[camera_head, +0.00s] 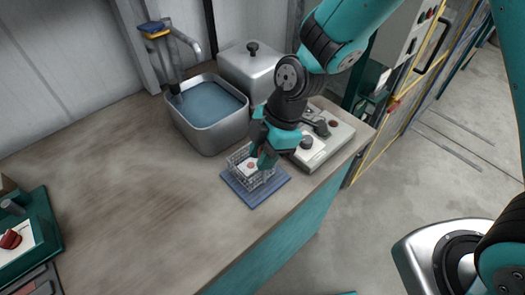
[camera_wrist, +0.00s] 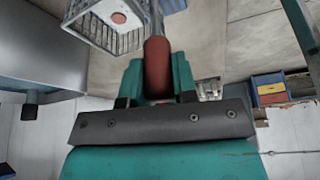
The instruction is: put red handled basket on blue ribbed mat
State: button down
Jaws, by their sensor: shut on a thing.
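The red handled basket is a wire basket (camera_head: 243,168) with a white card and a red round mark inside. In the head view it is at the blue ribbed mat (camera_head: 255,197), within its outline; I cannot tell whether its base touches the mat. My gripper (camera_head: 266,158) is at the basket's right side. In the wrist view my gripper (camera_wrist: 157,82) is shut on the red handle (camera_wrist: 157,62), and the wire basket (camera_wrist: 112,22) shows beyond it at the top left.
A metal basin of water (camera_head: 208,112) with a tap stands behind the mat. A lidded metal box (camera_head: 250,68) and a control panel (camera_head: 325,140) are close behind and to the right. A green tray (camera_head: 40,240) is at the far left. The counter's middle is clear.

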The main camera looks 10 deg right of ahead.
jog(key=shift+f, duration=0.1)
jog(key=shift+f, duration=0.15)
jog(key=c, duration=0.9)
grip_release()
jog(key=shift+r, duration=0.35)
jog(key=b+v, duration=0.1)
jog(key=v, duration=1)
jog(key=s+d+r+m, duration=0.3)
jog(key=s+m, duration=0.4)
jog(key=s+d+r+m+t, duration=0.1)
jog(key=s+d+r+m, duration=0.2)
jog(key=s+m, duration=0.3)
jog(key=shift+s+r+m, duration=0.35)
jog(key=shift+r+m, duration=0.15)
jog(key=shift+m, duration=0.4)
